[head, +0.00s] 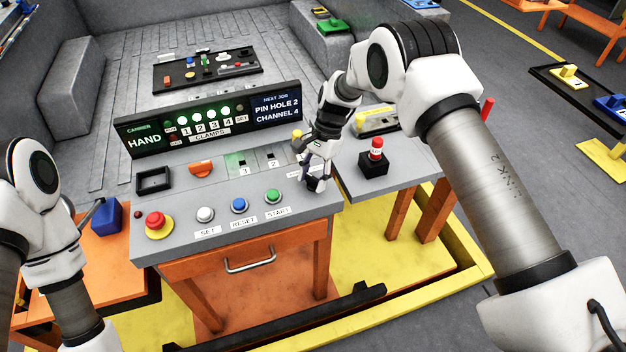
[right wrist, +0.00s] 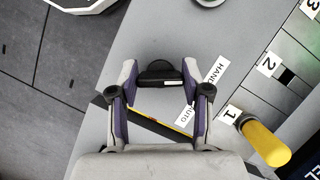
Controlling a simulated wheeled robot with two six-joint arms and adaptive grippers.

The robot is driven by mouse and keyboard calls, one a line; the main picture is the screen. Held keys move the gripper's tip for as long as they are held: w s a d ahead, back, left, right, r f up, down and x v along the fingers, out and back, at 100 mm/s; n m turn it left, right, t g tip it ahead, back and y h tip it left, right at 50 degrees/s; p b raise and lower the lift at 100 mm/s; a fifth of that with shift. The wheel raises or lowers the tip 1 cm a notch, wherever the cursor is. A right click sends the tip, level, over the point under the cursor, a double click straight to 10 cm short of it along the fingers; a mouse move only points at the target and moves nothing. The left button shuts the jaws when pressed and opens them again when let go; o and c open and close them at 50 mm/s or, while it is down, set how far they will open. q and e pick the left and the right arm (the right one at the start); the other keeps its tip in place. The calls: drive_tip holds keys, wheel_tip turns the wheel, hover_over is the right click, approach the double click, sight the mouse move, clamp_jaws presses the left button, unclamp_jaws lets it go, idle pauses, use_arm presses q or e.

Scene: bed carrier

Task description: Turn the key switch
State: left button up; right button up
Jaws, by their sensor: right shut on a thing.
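The key switch (right wrist: 159,70) shows as a dark knob with a flat black grip at the panel's edge in the right wrist view. Labels HAND (right wrist: 214,74) and AUTO (right wrist: 187,114) lie beside it. My right gripper (right wrist: 159,82) has its two purple-padded fingers on either side of the key and is shut on it. In the head view my right gripper (head: 316,182) is at the right end of the grey control panel (head: 185,243) and hides the key. My left arm is at the left edge; its gripper is not visible.
A display (head: 208,121) behind the panel reads HAND. A yellow-tipped lever (right wrist: 265,142) stands close to my right gripper. A red emergency button (head: 155,222) and white, blue and green buttons line the front. A black box with a red button (head: 375,155) stands on the right-hand table.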

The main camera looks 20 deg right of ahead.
drive_tip(key=shift+n+g+b, duration=0.45)
drive_tip(key=shift+n+g, duration=0.05)
drive_tip(key=shift+n, duration=0.8)
drive_tip(key=shift+h, duration=0.3)
drive_tip(key=o, duration=1.2)
drive_tip(key=shift+c, duration=0.2)
drive_tip(key=v, duration=1.2)
